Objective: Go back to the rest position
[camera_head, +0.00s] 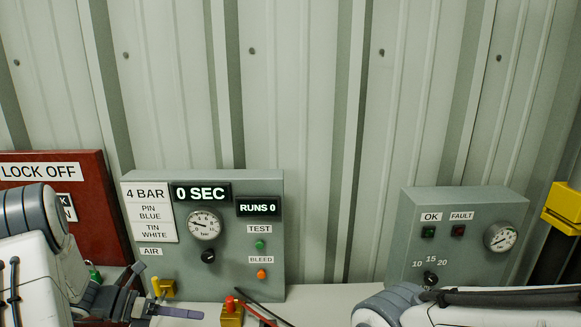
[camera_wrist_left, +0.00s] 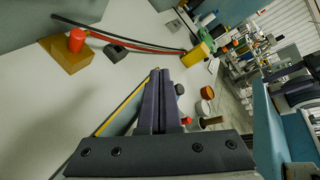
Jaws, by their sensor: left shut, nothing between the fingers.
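My left gripper (camera_head: 188,313) is at the lower left of the head view, low in front of the grey test panel (camera_head: 225,245). Its dark fingers are together with nothing between them, as the left wrist view (camera_wrist_left: 160,80) also shows. Part of my left arm fills the lower left corner. My right arm shows at the lower right edge of the head view, but its gripper is out of the picture.
A brass block with a red knob (camera_head: 231,315) stands on the pale bench (camera_wrist_left: 40,110), with red and black hoses beside it. A red LOCK OFF board (camera_head: 90,220) is at left, a grey OK/FAULT box (camera_head: 455,215) at right. Several small parts lie beyond the fingers.

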